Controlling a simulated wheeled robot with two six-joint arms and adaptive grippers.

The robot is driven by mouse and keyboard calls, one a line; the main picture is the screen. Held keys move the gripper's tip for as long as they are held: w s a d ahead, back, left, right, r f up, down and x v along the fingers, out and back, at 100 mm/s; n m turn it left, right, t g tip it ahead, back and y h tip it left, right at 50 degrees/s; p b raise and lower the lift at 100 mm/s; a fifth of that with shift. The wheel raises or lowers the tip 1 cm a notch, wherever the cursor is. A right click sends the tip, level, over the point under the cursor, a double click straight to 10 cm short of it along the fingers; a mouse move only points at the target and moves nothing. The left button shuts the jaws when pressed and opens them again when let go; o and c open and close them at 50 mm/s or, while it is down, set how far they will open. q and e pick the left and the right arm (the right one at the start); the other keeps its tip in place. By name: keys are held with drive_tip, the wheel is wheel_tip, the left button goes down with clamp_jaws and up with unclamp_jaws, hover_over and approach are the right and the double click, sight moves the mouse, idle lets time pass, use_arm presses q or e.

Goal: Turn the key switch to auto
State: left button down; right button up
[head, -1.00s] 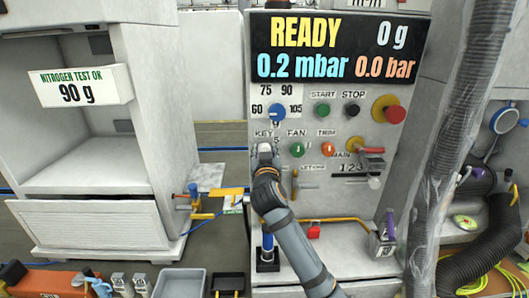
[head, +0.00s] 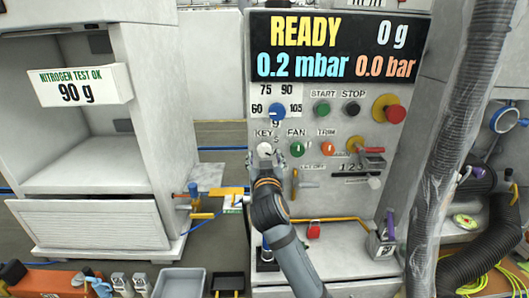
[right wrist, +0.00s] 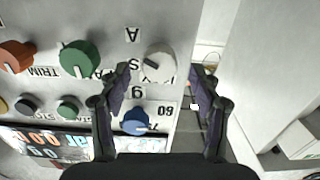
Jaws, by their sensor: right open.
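The key switch is a pale round knob (head: 264,149) under the KEY label on the grey panel. In the right wrist view, where the panel appears upside down, the knob (right wrist: 160,60) has a short dark mark on its face. Letters A and S stand beside it; which one it is set to I cannot tell. My right gripper (head: 273,162) is at the knob in the head view. In the right wrist view its two dark fingers (right wrist: 159,76) are open, one on each side of the knob, with gaps visible. My left gripper is not in view.
A blue selector knob (head: 277,112) sits above the key switch. The green FAN knob (head: 297,149) and orange TRIM knob (head: 328,148) are close to its right. A red mushroom button (head: 394,113) is farther right. Open space lies left of the panel edge.

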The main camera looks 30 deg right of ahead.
drive_tip(key=v, duration=0.3)
drive_tip(key=shift+s+a, duration=0.1)
drive_tip(key=shift+s, duration=0.05)
idle(0.3)
